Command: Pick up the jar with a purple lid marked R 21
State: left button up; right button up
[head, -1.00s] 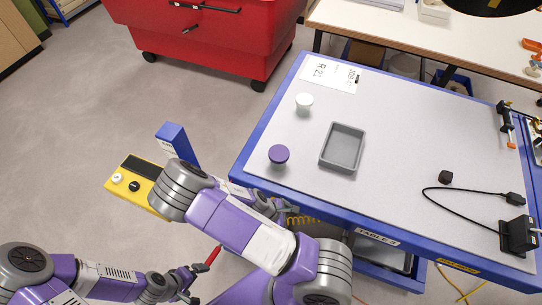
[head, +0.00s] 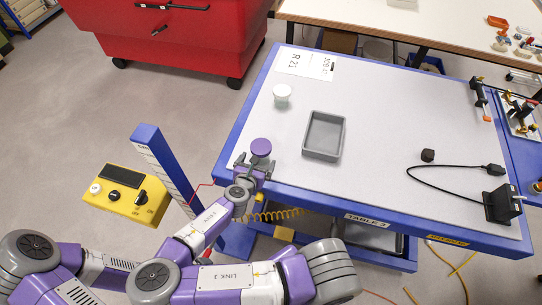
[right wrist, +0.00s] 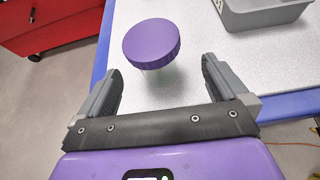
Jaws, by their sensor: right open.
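A jar with a purple lid (head: 261,147) stands upright near the left edge of the table. In the right wrist view its round purple lid (right wrist: 151,44) fills the upper middle and mostly hides a pale body below. No marking on the jar can be read. My right gripper (head: 254,164) is open and empty at the table edge, just in front of the jar. In the right wrist view its fingers (right wrist: 162,72) point toward the jar, one to each side, with the lid a little beyond the tips. My left gripper cannot be made out; my right arm covers that area.
A white-lidded jar (head: 282,92) stands farther back, near a card printed R 21 (head: 306,64). A grey tray (head: 324,136) lies to the right of the purple-lidded jar. A blue post (head: 163,165) and a yellow control box (head: 130,195) stand left of the table.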

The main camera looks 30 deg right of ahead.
aim_at(259, 152)
jog(key=shift+w+a+r+h, duration=0.1)
jog(key=shift+w+r+h, duration=0.15)
jog(key=shift+r, duration=0.35)
jog(key=shift+r+n+t, duration=0.1)
jog(key=shift+n+t, duration=0.2)
jog(key=b+x, duration=0.3)
jog(key=x, duration=0.4)
jog(key=shift+w, duration=0.25)
jog(key=c, duration=0.9)
